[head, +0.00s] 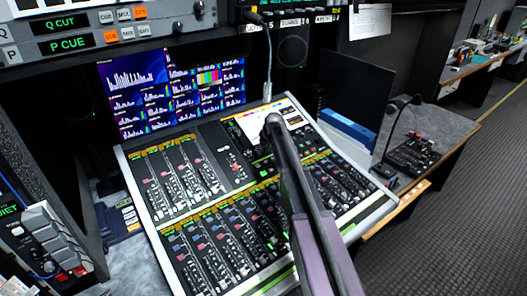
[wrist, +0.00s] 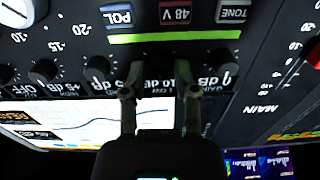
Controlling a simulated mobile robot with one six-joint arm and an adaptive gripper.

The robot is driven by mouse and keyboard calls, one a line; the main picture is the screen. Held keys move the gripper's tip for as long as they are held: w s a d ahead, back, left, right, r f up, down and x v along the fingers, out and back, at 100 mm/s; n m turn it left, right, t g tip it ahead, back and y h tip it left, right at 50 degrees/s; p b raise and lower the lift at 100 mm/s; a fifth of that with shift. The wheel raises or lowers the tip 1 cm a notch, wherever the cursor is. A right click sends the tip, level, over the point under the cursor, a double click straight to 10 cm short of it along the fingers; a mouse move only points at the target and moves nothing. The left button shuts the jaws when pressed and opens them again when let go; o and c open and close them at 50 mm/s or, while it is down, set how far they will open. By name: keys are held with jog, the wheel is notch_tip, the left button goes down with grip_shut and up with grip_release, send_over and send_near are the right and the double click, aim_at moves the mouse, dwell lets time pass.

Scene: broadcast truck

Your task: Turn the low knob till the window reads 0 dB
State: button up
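In the wrist view the console panel appears upside down, with a row of dark knobs under a green stripe. The two fingers of my gripper (wrist: 159,68) reach into this row, one on each side of the low knob's place. The knob is dark and hard to make out between them; whether the fingertips touch it is unclear. The LOW label (wrist: 151,92) lies between the fingers. The low window (wrist: 160,82) seems to read 10 dB, its sign partly covered by a finger. In the head view my gripper (head: 272,128) is over the console's upper middle, its fingers hidden.
Neighbouring knobs (wrist: 97,68) and (wrist: 226,72) stand close on both sides. POL, 48 V and TONE buttons (wrist: 175,12) lie beyond the stripe. The mixing console (head: 135,185) carries many faders. A screen (head: 180,90) stands behind; a blue box (head: 347,130) is at right.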

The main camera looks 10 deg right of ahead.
grip_shut()
jog(key=shift+m, duration=0.5)
jog(key=m, duration=1.1)
jog(key=shift+s+d, duration=0.1)
dwell(0.3)
jog(key=o, duration=0.6)
grip_release()
